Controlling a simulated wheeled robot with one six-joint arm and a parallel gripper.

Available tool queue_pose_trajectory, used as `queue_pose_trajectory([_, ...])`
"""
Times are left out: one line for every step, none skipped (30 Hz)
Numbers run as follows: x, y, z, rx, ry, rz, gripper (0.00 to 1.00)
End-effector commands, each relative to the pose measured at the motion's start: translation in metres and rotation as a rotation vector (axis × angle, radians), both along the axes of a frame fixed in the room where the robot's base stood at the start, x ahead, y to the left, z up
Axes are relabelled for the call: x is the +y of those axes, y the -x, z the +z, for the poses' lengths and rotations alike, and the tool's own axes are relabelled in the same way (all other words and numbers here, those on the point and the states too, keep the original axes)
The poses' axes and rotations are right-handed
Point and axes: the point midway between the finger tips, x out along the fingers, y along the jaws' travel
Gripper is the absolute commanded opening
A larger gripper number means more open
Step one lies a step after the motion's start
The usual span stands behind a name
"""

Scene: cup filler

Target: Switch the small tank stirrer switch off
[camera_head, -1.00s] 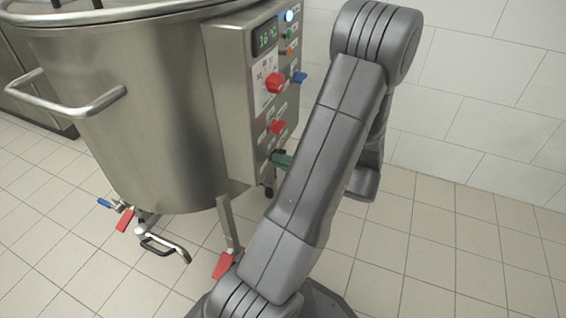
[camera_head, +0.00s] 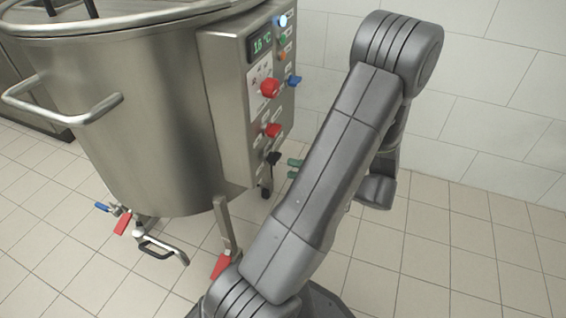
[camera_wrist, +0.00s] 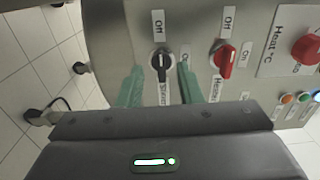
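The black stirrer switch (camera_wrist: 161,63) is in the middle of the wrist view, on the steel control panel (camera_wrist: 195,50). Its handle is in line with the "Off" label above it; the "On" label is to its right. In the head view the switch (camera_head: 273,158) is low on the panel's side. My gripper (camera_wrist: 159,76) is open, with its green fingers on either side of the switch in the wrist view. In the head view the gripper (camera_head: 293,169) is just right of the switch, with a gap between. Nothing is held.
A red heater switch (camera_wrist: 225,60) is beside the stirrer switch, and a red heat knob (camera_wrist: 306,48) is further right. The steel tank (camera_head: 150,110) is left of the panel (camera_head: 225,100). A red-handled valve (camera_head: 221,264) is below. Tiled floor to the right is clear.

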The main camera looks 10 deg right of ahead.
Motion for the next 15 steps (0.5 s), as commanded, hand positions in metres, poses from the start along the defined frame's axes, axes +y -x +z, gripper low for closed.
queue_pose_trajectory([-0.011, 0.007, 0.003, 0.001, -0.001, -0.005, 0.33])
queue_pose_trajectory([-0.017, 0.01, 0.003, 0.0, 0.0, -0.006, 0.33])
queue_pose_trajectory([-0.024, 0.016, 0.003, 0.001, -0.001, -0.004, 0.33])
queue_pose_trajectory([-0.029, 0.019, 0.003, 0.001, -0.001, -0.006, 0.33])
queue_pose_trajectory([-0.035, 0.023, 0.003, 0.001, 0.0, -0.004, 0.33])
queue_pose_trajectory([-0.041, 0.027, 0.003, 0.0, 0.0, -0.004, 0.33])
queue_pose_trajectory([-0.045, 0.03, 0.003, 0.001, -0.001, -0.004, 0.33])
queue_pose_trajectory([-0.05, 0.034, 0.002, 0.001, -0.001, -0.003, 0.33])
queue_pose_trajectory([-0.055, 0.037, 0.002, 0.001, 0.001, -0.003, 0.33])
queue_pose_trajectory([-0.058, 0.039, 0.002, 0.001, 0.001, -0.003, 0.33])
queue_pose_trajectory([-0.061, 0.041, 0.002, 0.0, 0.0, -0.002, 0.33])
queue_pose_trajectory([-0.064, 0.043, 0.001, 0.001, -0.001, -0.001, 0.33])
queue_pose_trajectory([-0.066, 0.044, 0.001, 0.001, -0.001, -0.001, 0.33])
queue_pose_trajectory([-0.067, 0.045, 0.001, 0.001, -0.001, -0.001, 0.33])
queue_pose_trajectory([-0.069, 0.046, 0.0, 0.001, -0.001, 0.0, 0.33])
